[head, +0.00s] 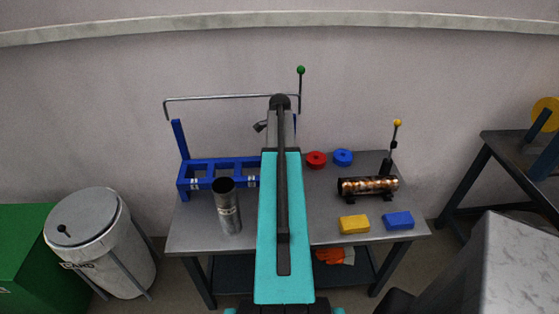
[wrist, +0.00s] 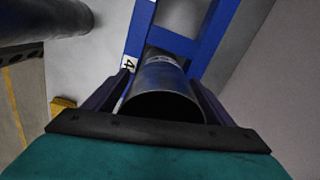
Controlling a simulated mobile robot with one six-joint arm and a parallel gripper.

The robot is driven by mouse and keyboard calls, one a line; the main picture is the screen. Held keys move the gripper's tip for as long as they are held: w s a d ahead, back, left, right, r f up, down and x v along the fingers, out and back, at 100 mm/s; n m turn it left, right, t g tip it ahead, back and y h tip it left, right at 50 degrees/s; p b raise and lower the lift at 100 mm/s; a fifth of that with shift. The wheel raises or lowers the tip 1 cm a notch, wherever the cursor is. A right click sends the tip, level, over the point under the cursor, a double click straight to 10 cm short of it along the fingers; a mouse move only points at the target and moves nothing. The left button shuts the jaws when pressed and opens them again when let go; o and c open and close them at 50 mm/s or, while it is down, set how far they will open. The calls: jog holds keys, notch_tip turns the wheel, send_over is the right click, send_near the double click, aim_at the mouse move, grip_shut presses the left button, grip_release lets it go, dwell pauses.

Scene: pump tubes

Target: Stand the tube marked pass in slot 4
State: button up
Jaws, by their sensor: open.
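A grey metal tube (wrist: 163,88) stands in the blue rack (wrist: 183,42) at the slot with the label 4 (wrist: 128,63). Its open top faces the wrist camera. A pale band with marks shows on its side, but I cannot read it. My gripper (wrist: 158,78) is open, with one finger on each side of this tube. In the head view my arm hides the gripper, the tube and the rack's right part; the rack's left part (head: 188,178) shows. Another grey tube (head: 227,207) stands in front of the rack; its marking is unreadable. It also shows in the wrist view (wrist: 40,18).
A copper tube (head: 368,186) lies on a stand at the table's right. Red (head: 316,160) and blue (head: 342,157) rings, a yellow block (head: 354,224) and a blue block (head: 398,221) are nearby. A rail (head: 230,98) with a green-knobbed post (head: 300,85) rises behind the rack.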

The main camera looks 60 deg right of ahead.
jog(key=shift+r+b, duration=1.55)
jog(key=shift+r, duration=4.4)
